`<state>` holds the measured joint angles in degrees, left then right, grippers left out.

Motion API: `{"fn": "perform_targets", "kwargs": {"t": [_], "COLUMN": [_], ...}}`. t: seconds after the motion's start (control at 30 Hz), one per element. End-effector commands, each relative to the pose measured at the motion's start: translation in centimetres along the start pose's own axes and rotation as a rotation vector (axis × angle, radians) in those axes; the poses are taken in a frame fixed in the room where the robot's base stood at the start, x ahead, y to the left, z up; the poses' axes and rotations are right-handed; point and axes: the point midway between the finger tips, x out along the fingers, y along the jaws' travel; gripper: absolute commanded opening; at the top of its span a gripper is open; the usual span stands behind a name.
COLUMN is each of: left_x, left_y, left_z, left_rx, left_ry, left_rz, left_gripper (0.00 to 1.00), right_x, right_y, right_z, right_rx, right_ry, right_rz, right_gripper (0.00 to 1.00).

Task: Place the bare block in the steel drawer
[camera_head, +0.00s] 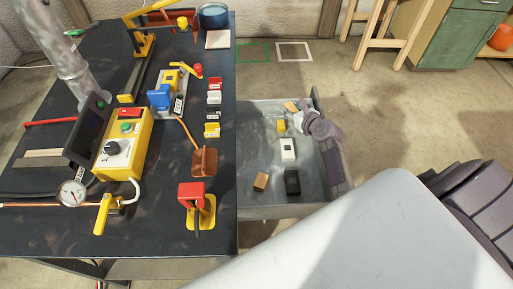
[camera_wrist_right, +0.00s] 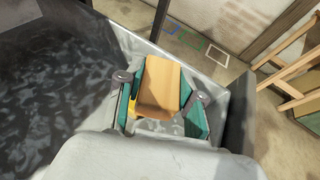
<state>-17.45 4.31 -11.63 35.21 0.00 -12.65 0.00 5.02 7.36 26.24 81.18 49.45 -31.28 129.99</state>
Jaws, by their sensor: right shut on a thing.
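A bare wooden block (camera_head: 290,107) is held at the far end of the open steel drawer (camera_head: 258,118). My right gripper (camera_head: 296,113) is shut on it. In the right wrist view, the bare wooden block (camera_wrist_right: 160,84) sits between the two green-sided fingers, near the drawer's corner walls. I cannot tell whether it touches the drawer floor. Another brown wooden block (camera_head: 261,181) lies near the drawer's front. My left gripper is not in view.
The drawer also holds a yellow block (camera_head: 281,126), a white block (camera_head: 288,149) and a black block (camera_head: 292,182). The dark workbench (camera_head: 165,215) on the left carries a yellow control box (camera_head: 122,143), a red-and-yellow fixture (camera_head: 192,192) and several small parts. The drawer's left middle is bare.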

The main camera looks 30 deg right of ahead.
Motion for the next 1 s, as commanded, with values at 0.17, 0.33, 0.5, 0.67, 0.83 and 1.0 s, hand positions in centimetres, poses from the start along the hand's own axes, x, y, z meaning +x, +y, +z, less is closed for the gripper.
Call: {"fn": "perform_targets", "kwargs": {"t": [0.17,0.33,0.5,0.67,0.83,1.0], "left_x": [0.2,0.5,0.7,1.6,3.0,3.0], "left_y": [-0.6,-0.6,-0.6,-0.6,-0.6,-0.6], "left_z": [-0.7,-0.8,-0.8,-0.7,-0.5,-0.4], "left_rx": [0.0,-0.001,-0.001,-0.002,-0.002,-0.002], "left_ry": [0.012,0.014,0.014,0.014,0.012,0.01], "left_rz": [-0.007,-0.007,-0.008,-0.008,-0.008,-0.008], "left_gripper": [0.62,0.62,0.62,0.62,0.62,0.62], "right_x": [2.4,4.5,5.7,6.3,7.3,7.4], "right_y": [4.0,7.3,9.3,9.6,9.6,9.6], "right_z": [-1.7,-3.2,-4.0,-5.3,-7.7,-7.9], "right_rx": [0.001,-0.001,-0.001,-0.006,-0.006,-0.002], "right_ry": [0.002,0.002,0.001,0.002,0.002,0.001], "right_rz": [0.005,0.005,0.003,0.003,0.003,0.002], "right_gripper": [0.06,0.06,0.06,0.06,0.06,0.06]}}
